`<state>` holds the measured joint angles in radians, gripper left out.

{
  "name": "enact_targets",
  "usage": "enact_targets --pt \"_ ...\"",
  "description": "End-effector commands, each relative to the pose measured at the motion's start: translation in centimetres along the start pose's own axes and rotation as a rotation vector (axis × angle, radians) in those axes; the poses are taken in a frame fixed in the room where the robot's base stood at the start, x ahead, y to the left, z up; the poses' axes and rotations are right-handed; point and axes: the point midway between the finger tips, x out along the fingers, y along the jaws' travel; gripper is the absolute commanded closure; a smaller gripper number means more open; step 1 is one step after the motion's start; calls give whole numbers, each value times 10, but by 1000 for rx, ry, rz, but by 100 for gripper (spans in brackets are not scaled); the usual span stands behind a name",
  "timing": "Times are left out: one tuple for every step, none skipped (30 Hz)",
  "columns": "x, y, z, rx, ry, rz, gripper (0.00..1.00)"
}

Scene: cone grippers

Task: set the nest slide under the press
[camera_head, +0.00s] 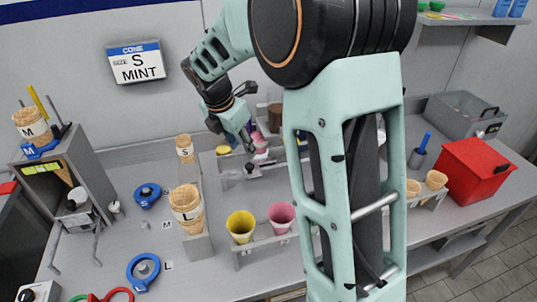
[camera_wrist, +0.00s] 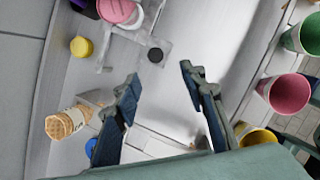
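My gripper (camera_wrist: 160,82) is open and empty in the wrist view, its two dark blue fingers apart. A dark round knob (camera_wrist: 155,54) lies just beyond the fingertips, apart from them. It is on a pale grey fixture (camera_wrist: 105,55) that looks like the nest slide; a pink cup (camera_wrist: 117,10) is beside it. In the head view my gripper (camera_head: 238,135) hangs over the back of the bench, above the knob (camera_head: 250,168).
A cone rack holds a yellow cup (camera_head: 240,225) and pink cup (camera_head: 281,215) in front. Waffle cones (camera_head: 187,205) stand left of it. Blue rings (camera_head: 144,270) lie on the left. A red box (camera_head: 474,168) is at right.

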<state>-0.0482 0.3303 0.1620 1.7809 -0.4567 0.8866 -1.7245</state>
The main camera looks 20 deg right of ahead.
Motion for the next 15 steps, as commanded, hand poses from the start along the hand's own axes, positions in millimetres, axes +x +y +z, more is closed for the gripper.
enact_targets --pt "-4 6 -6 -66 -13 3 62" --pt "-5 9 -9 -96 -19 5 62" --pt "-6 12 -11 -130 -27 6 62" --pt "-6 13 -12 -147 -31 7 62" --pt "-6 14 -14 -159 -34 7 62" --pt "-5 15 -14 -170 -36 7 62" --pt "-3 16 -15 -175 -37 7 62" --pt "-1 16 -15 -177 -37 7 62" --pt "4 15 -14 -177 -38 6 62" --pt "8 15 -14 -175 -37 5 62" --pt "12 15 -14 -175 -37 5 62" --pt "19 15 -14 -174 -35 4 62" --pt "25 15 -14 -174 -35 4 62" --pt "31 15 -14 -174 -35 5 62" --pt "39 15 -13 -173 -35 3 62"
